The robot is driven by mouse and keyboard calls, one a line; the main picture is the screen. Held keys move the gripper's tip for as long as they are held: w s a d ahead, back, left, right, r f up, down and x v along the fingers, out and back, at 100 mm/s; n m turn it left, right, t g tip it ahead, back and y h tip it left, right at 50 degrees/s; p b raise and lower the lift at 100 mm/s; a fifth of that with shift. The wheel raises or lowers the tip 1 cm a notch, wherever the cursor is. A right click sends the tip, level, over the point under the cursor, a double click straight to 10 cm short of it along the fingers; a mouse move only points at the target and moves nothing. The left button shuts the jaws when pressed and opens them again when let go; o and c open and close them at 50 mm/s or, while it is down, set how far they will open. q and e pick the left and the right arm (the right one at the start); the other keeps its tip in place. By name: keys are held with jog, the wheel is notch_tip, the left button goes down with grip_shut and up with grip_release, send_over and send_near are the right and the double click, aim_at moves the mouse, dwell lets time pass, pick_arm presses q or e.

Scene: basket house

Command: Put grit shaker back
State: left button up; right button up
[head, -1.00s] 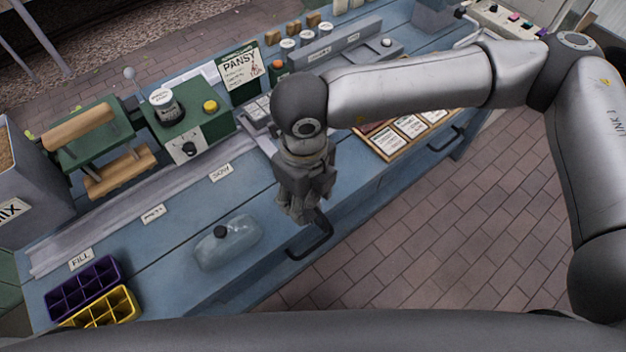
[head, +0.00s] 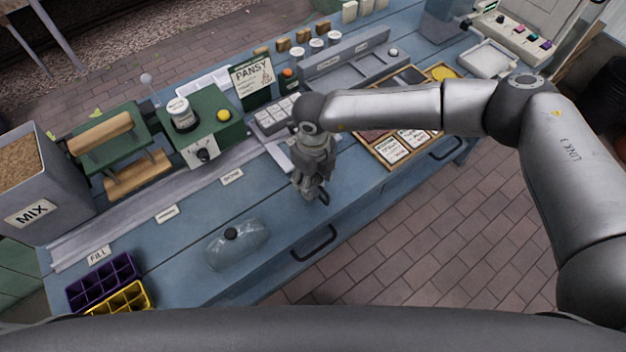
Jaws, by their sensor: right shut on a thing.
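My right gripper (head: 314,190) points down over the front part of the blue bench, above the drawer handle and right of the clear dome. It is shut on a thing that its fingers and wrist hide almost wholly. I cannot make out the thing's shape or label, so I cannot tell if it is the grit shaker. A white-lidded jar (head: 181,113) stands on the green machine. Several small white-lidded pots stand at the back of the bench, their labels too small to read. My left gripper is not in view.
A clear dome with a black knob (head: 237,252) lies on the bench (head: 185,243). Purple (head: 103,281) and yellow (head: 122,298) cell trays are at the front left. A grey divided tray (head: 365,66) and a wooden card tray (head: 393,156) lie to the right. Drawer handles stick out in front.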

notch_tip(320, 180, down, 2)
jog(key=shift+f, duration=0.1)
jog(key=shift+s+f, duration=0.1)
jog(key=shift+f, duration=0.05)
jog(key=o, duration=1.2)
jog(key=shift+c, duration=0.2)
